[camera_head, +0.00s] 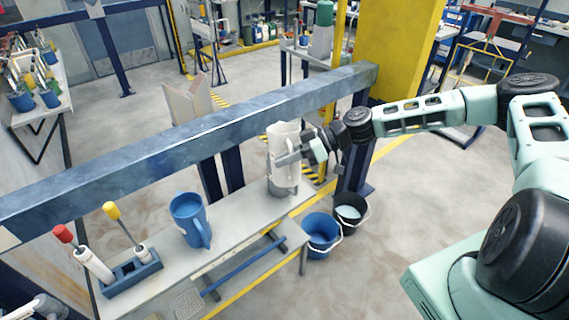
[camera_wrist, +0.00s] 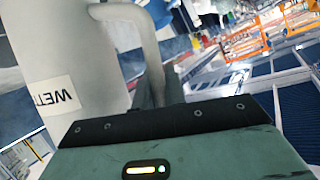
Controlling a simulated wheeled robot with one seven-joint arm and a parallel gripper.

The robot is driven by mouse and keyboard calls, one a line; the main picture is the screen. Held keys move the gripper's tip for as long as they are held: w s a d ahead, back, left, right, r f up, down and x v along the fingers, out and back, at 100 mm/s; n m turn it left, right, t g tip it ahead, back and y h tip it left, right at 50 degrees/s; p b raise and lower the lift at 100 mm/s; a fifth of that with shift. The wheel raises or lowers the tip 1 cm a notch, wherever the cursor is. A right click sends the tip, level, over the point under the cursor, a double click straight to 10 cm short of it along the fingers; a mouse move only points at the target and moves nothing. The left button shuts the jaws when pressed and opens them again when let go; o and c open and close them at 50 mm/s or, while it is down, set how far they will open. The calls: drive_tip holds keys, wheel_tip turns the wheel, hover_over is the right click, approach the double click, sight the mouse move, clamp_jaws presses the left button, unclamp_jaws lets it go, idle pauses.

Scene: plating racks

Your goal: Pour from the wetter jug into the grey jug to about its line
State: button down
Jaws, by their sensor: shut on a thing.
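The wetter jug (camera_head: 283,143) is pale, with a handle, and is near the right end of the bench. In the wrist view its pale body (camera_wrist: 65,40) fills the left side, and part of a label reads "WET". My gripper (camera_head: 300,153) is shut on this jug at its handle side; the fingertips are largely hidden in the wrist view. A grey shape (camera_head: 284,187) shows directly below the pale jug on the bench. It may be the grey jug, but it is mostly hidden, and no line or liquid level shows.
A blue jug (camera_head: 187,220) stands mid-bench. A blue rack (camera_head: 133,272) with red- and yellow-ended tools is at the left. A blue bucket (camera_head: 321,242) and a black bucket (camera_head: 352,225) stand on the floor at the right.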

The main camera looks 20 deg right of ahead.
drive_tip(key=shift+f+b, duration=0.1)
drive_tip(key=shift+b, duration=0.35)
drive_tip(key=shift+s+a+r+n+t+b, duration=0.1)
drive_tip(key=shift+s+r+n+t+b, duration=0.25)
drive_tip(key=shift+s, duration=0.3)
drive_tip(key=shift+s+a+r+n+t+b, duration=0.1)
drive_tip(key=shift+s+r+n+t+b, duration=0.15)
drive_tip(key=shift+s+n, duration=0.35)
drive_tip(key=shift+s+a+r+n+t+b, duration=0.1)
drive_tip(key=shift+s+r+n+t+b, duration=0.25)
drive_tip(key=shift+s, duration=0.4)
drive_tip(key=shift+f, duration=0.15)
